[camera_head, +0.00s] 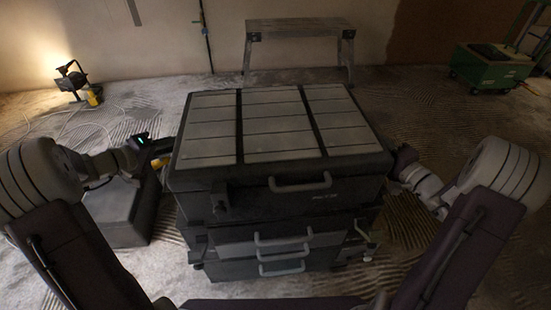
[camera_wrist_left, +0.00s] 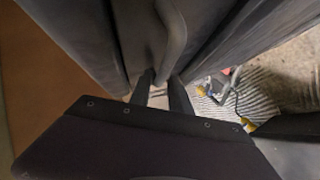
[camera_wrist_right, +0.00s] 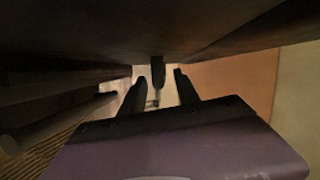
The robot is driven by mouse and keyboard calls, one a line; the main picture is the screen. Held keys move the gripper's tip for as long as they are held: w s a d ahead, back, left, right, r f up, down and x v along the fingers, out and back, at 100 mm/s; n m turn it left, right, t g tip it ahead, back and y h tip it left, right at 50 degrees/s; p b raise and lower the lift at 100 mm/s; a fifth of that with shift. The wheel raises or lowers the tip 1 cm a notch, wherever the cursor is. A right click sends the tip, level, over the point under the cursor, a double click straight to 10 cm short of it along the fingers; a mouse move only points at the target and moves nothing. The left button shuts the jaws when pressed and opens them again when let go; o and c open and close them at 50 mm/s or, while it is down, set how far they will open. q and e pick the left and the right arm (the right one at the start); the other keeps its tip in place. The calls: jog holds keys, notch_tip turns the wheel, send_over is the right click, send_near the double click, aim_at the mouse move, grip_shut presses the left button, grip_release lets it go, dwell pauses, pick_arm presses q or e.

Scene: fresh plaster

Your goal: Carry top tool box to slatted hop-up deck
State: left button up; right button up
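The top tool box (camera_head: 276,185) is dark, with pale slatted panels on its lid and a grey front handle. It sits level on a stack of other boxes. My left gripper (camera_head: 160,154) is at its left side; the left wrist view shows the fingers (camera_wrist_left: 161,82) close together at a side handle (camera_wrist_left: 174,38), seemingly closed on it. My right gripper (camera_head: 401,160) is at the right side. In the right wrist view its fingers (camera_wrist_right: 158,84) stand apart, with a dark handle part (camera_wrist_right: 158,70) between them. The hop-up deck (camera_head: 300,25) stands at the back by the wall.
Lower boxes (camera_head: 265,237) with grey handles stand beneath. A dark low block (camera_head: 120,212) is left of the stack. A lit work lamp (camera_head: 72,80) with cable is back left, a green cart (camera_head: 490,68) back right. Ridged floor between stack and deck looks clear.

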pick_arm(q)
jog(key=shift+w+d, duration=0.1)
pick_arm(e)
jog(key=shift+w, duration=0.15)
pick_arm(q)
grip_shut()
pick_arm(e)
jog(key=c, duration=0.7)
grip_shut()
